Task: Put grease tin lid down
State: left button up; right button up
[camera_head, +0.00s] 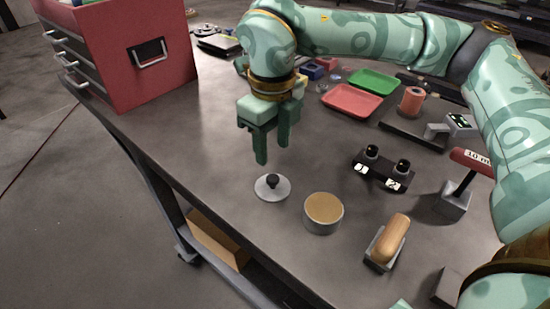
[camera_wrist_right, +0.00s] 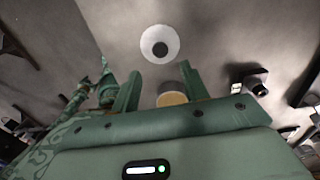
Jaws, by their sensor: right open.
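The grease tin lid (camera_head: 264,192), a pale round disc with a black knob, lies flat on the grey bench, knob up. The lid also shows in the right wrist view (camera_wrist_right: 172,36), beyond the fingertips. The open grease tin (camera_head: 323,209), a grey cup with tan grease, stands to the lid's right, apart from it. My right gripper (camera_head: 272,152) is open and empty, its fingers pointing down above and just behind the lid, not touching it. The fingers also show in the wrist view (camera_wrist_right: 158,88), where part of the tin (camera_wrist_right: 172,98) appears between them. My left gripper is not seen.
A wooden-handled brush (camera_head: 391,240) lies right of the tin. A black two-knob device (camera_head: 384,168) and a red-handled stamp (camera_head: 457,190) are further right. Red (camera_head: 352,100) and green (camera_head: 373,81) trays sit behind. A red drawer chest (camera_head: 130,50) stands back left. Bench left of the lid is clear.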

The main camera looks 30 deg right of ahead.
notch_tip(320, 180, up, 4)
jog(key=shift+r+p, duration=0.2)
jog(key=shift+p, duration=0.3)
